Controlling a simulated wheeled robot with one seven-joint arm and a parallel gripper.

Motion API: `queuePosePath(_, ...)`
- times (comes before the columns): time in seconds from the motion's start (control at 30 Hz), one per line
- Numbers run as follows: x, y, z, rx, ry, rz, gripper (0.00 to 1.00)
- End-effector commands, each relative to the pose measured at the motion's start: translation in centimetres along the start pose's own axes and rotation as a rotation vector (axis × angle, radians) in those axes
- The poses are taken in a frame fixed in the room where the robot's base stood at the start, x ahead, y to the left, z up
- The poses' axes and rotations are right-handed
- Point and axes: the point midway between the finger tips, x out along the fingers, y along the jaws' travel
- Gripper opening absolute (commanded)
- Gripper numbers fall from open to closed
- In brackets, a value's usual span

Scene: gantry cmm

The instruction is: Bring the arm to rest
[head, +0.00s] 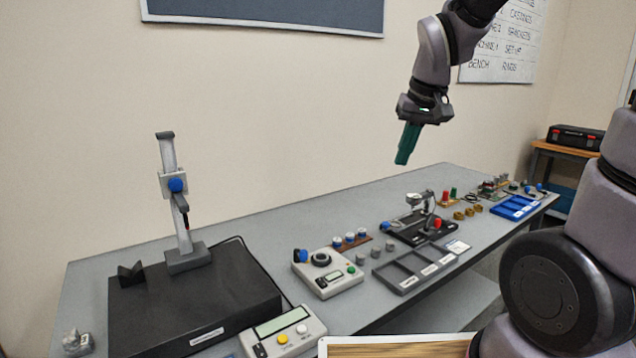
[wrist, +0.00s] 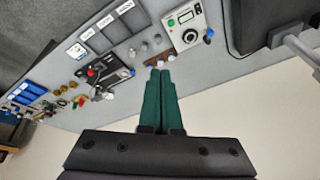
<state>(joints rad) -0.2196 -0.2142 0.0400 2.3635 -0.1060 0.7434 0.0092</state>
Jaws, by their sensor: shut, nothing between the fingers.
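My gripper (head: 405,146) hangs from my arm at the upper right of the head view, high above the grey bench. Its green fingers point down and are closed together with nothing between them. In the wrist view my gripper (wrist: 159,74) shows its two green fingers side by side and touching. The fingers are apart from everything on the bench.
The bench (head: 300,222) holds a black base with a height stand (head: 183,215), a display box (head: 283,334), a white gauge unit (head: 327,273), a grey tray (head: 413,270) and a blue tray (head: 515,207). The air around my gripper is free; the wall stands behind.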

Motion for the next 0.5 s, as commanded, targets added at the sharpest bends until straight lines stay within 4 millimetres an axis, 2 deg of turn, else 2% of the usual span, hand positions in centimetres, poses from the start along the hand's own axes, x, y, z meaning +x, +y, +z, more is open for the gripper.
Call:
queuePosePath(0.03, -2.1, 1.0, 0.4, 0.046, 0.040, -0.008, 0.00)
queuePosePath(0.2, -7.8, 3.5, 2.8, 0.188, 0.144, -0.042, 0.00)
queuePosePath(0.33, -10.7, 4.7, 4.8, 0.272, 0.211, -0.069, 0.00)
queuePosePath(0.5, -12.6, 5.3, 6.5, 0.331, 0.260, -0.093, 0.00)
